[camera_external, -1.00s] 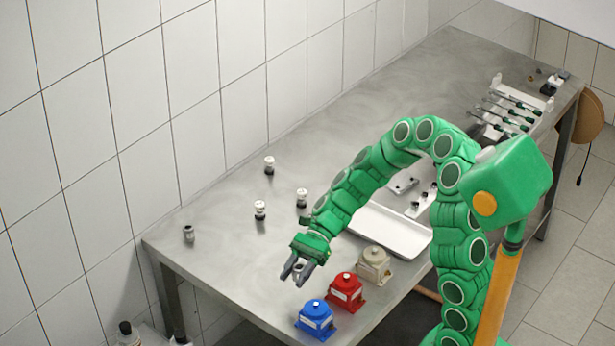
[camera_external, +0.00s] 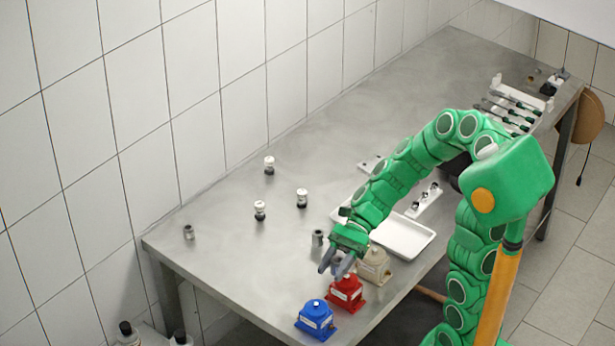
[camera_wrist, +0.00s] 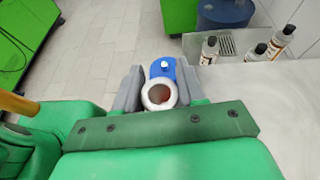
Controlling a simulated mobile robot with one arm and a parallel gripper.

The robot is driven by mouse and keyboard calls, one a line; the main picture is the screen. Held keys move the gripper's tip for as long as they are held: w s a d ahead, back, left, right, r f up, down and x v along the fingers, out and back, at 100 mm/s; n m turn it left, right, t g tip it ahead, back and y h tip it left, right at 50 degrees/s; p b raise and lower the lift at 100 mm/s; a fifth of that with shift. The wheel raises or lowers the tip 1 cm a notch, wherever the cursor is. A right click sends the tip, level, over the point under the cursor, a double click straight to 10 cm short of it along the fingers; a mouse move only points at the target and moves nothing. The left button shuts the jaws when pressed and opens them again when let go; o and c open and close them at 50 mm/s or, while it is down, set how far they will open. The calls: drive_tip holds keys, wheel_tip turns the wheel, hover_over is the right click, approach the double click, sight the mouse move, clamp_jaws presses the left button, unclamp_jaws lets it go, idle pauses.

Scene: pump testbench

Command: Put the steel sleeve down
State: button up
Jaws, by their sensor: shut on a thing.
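My gripper (camera_external: 336,264) hangs over the front part of the steel table, close to the red pump, with its fingers pointing down and forward. In the wrist view my gripper (camera_wrist: 158,88) is shut on a pale, hollow ring-shaped end, the steel sleeve (camera_wrist: 147,96). Its dark reddish inside shows. In the external view the held sleeve is mostly hidden by the fingers. Another small grey steel sleeve (camera_external: 317,238) stands upright on the table just behind my gripper. A further one (camera_external: 188,232) stands near the table's left end.
Blue (camera_external: 316,319), red (camera_external: 347,292) and beige (camera_external: 374,264) pumps line the front edge. A white tray (camera_external: 405,238) lies right of my gripper. Several black-and-white fittings (camera_external: 260,210) stand mid-table. The left front of the table (camera_external: 240,262) is clear.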

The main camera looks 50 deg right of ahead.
drive_tip(key=w+d+m+t+h, duration=0.1)
drive_tip(key=w+d+m+t, duration=0.15)
drive_tip(key=w, duration=0.95)
drive_tip(key=w+d+m+t, duration=0.2)
drive_tip(key=w+m+t, duration=0.1)
drive_tip(key=w, duration=0.9)
drive_tip(key=w+d+m+t+h, duration=0.1)
drive_tip(key=w+d+m+t, duration=0.2)
drive_tip(key=w, duration=0.9)
hover_over(212, 218)
drive_tip(key=s, duration=0.2)
drive_tip(key=shift+n, duration=0.25)
wheel_tip(212, 218, down, 8)
drive_tip(key=shift+r, duration=0.25)
drive_tip(key=shift+w+a+f+t, duration=0.1)
drive_tip(key=shift+w+f+t, duration=0.15)
drive_tip(key=shift+w+f, duration=0.7)
drive_tip(key=shift+f, duration=1.6)
drive_tip(key=shift+f, duration=0.15)
drive_tip(key=o, duration=1.2)
